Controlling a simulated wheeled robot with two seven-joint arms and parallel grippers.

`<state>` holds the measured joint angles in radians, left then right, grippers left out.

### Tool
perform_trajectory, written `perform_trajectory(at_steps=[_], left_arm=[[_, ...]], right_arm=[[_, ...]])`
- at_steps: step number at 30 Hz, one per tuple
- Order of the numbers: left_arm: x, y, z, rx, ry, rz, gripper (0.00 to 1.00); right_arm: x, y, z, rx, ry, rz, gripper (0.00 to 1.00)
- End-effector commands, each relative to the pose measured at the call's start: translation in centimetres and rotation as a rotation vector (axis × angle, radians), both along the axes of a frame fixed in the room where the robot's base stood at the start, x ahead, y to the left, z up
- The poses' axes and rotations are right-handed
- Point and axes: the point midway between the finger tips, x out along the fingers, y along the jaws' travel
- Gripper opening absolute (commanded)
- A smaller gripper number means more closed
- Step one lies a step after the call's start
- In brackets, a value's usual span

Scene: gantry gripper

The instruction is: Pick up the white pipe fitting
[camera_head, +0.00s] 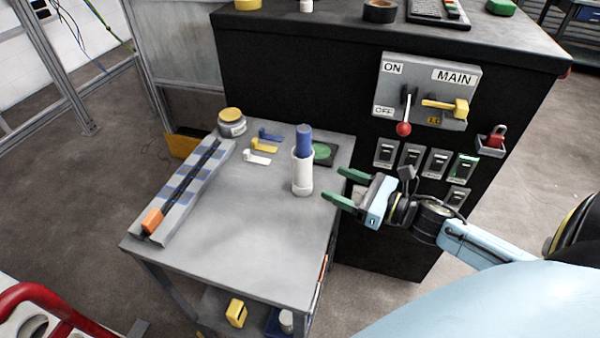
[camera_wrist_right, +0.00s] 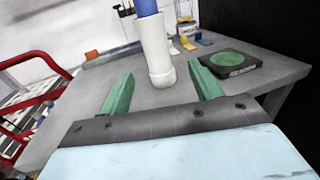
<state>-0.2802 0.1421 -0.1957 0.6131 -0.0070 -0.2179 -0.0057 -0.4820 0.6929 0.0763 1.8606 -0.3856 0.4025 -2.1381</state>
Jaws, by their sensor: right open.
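The white pipe fitting (camera_head: 302,176) stands upright on the grey table (camera_head: 225,235), near its right side, with a blue cylinder (camera_head: 304,141) standing up out of its top. My right gripper (camera_head: 340,187) is open and empty, just right of the fitting, with its green fingers pointing at it. In the right wrist view the white fitting (camera_wrist_right: 156,55) is ahead of and between the two green fingertips (camera_wrist_right: 158,80), apart from them. My left gripper is not in view.
A black pad with a green disc (camera_head: 323,153) lies behind the fitting. Blue, yellow and white small parts (camera_head: 258,157), a jar (camera_head: 231,122) and a long rail with an orange end (camera_head: 185,188) are to the left. A black cabinet (camera_head: 290,80) with switches stands behind. The table's front middle is clear.

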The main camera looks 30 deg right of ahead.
Motion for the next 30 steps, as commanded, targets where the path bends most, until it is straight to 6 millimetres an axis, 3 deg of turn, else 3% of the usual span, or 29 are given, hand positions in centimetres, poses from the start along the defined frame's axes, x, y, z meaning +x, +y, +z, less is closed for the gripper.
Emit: perform_trajectory(at_steps=[7, 30], left_arm=[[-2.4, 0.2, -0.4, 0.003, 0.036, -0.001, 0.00], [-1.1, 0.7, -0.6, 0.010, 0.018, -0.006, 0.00]], right_arm=[[4.0, 1.9, 0.0, 0.003, -0.001, -0.001, 0.63], [9.9, 5.6, -0.3, 0.004, 0.003, -0.004, 0.63]])
